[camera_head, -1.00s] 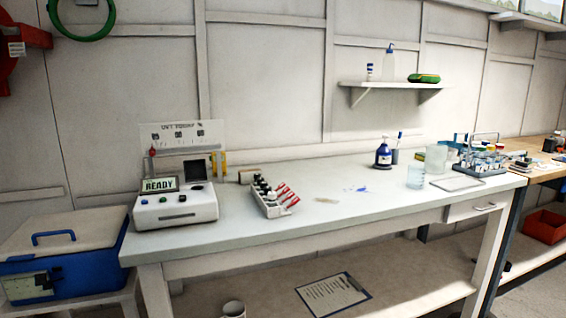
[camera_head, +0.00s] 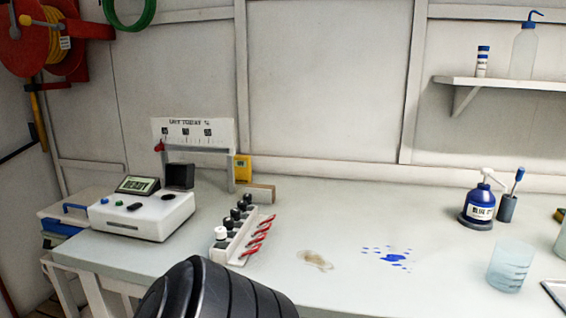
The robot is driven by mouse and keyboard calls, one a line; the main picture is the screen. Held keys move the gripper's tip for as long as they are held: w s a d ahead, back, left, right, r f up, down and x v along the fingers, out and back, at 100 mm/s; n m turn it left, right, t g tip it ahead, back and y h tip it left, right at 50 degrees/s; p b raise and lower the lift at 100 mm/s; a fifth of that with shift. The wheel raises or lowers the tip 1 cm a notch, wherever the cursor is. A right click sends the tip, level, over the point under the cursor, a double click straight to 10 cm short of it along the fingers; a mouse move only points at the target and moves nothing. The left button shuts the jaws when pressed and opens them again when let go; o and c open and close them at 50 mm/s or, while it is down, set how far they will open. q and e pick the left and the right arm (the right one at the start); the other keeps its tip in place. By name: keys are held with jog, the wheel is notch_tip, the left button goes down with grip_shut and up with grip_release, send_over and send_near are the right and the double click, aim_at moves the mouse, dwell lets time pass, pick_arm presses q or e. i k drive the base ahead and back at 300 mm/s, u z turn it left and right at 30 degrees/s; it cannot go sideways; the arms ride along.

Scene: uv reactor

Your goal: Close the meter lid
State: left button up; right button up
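The meter (camera_head: 142,216) is a white box with a tilted screen, at the left end of the bench. Its lid (camera_head: 179,176) is a dark square flap standing upright, open, at the meter's back right. A dark round opening (camera_head: 167,197) shows on the top face in front of the lid. A black ribbed part of my own arm shows at the bottom centre, in front of the bench. Neither gripper's fingers are in view.
A white rack (camera_head: 236,244) with several dark-capped vials and red-marked pieces stands right of the meter. A sign stand (camera_head: 194,133) rises behind it. Brown (camera_head: 316,260) and blue (camera_head: 393,257) spills lie mid-bench. A blue bottle (camera_head: 481,205) and a beaker (camera_head: 509,267) stand at right.

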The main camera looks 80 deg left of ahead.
aim_at(179, 177)
jog(key=i, duration=1.1)
jog(key=u, duration=4.55)
jog(key=i, duration=0.45)
jog(key=u, duration=0.05)
